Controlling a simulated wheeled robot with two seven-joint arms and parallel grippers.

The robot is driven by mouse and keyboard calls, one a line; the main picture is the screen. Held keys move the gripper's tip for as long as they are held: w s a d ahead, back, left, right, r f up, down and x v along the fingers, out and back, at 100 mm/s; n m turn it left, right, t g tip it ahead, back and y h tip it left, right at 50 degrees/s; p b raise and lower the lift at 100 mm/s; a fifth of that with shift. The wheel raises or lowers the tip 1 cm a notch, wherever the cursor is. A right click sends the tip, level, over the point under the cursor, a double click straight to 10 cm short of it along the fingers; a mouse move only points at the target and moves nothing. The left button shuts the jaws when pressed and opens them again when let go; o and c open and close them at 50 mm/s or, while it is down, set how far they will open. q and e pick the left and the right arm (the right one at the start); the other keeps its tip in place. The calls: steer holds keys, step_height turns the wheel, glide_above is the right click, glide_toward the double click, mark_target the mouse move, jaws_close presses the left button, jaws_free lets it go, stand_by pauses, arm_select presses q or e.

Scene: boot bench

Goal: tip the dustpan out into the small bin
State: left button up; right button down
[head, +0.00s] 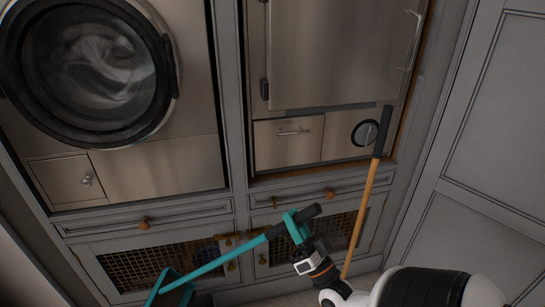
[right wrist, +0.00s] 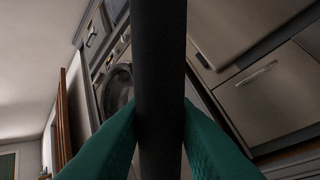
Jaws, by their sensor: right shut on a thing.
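The dustpan (head: 218,262) has a long teal handle with a black grip. Its pan end (head: 175,290) is at the bottom edge of the head view, partly cut off, and I cannot see what lies in it. My right gripper (head: 296,226) has teal fingers and is shut on the black grip near the handle's top end. In the right wrist view the black grip (right wrist: 161,90) stands upright between the two fingers. The handle slopes down to the left in the head view. The small bin is not visible. My left gripper is not in view.
A washing machine (head: 100,165) and a steel appliance (head: 340,55) are built into grey cabinetry. Mesh-fronted lower cupboards (head: 145,265) lie behind the dustpan handle. A wooden pole with a black grip (head: 364,205) leans to the right of my gripper. A grey panelled door (head: 490,120) is at right.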

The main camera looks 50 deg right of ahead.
steer(key=s+d+f+m+h+b, duration=0.4)
steer(key=s+d+f+b, duration=0.3)
steer(key=s+f, duration=0.2)
steer(key=shift+s+d+t, duration=0.2)
steer(key=shift+s+t, duration=0.2)
steer(key=shift+s, duration=0.8)
